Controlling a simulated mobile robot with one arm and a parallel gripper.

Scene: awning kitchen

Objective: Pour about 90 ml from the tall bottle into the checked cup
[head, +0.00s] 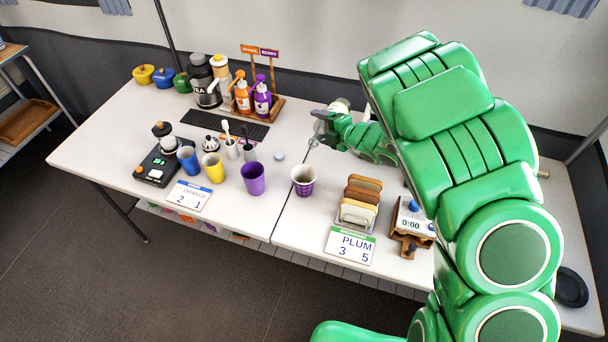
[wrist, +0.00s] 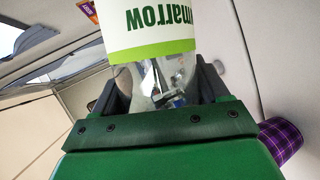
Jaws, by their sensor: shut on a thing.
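My gripper (head: 333,130) is shut on a clear bottle (head: 322,125) with a white and green label, which reads "marrow" upside down in the wrist view (wrist: 150,28). In the head view the bottle is small and partly hidden by my gripper, above the table behind the checked cup. I cannot tell its exact tilt or its liquid level. The checked cup (head: 304,187), purple with a pale inside, stands upright on the table, apart from the bottle. Its purple check shows at the right edge of the wrist view (wrist: 281,141). No stream is visible.
A plain purple cup (head: 253,180), yellow cup (head: 212,168) and blue cup (head: 188,160) stand to the left. Pump bottles (head: 262,102) stand at the back. A small round disc (head: 279,156) lies behind the cups.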

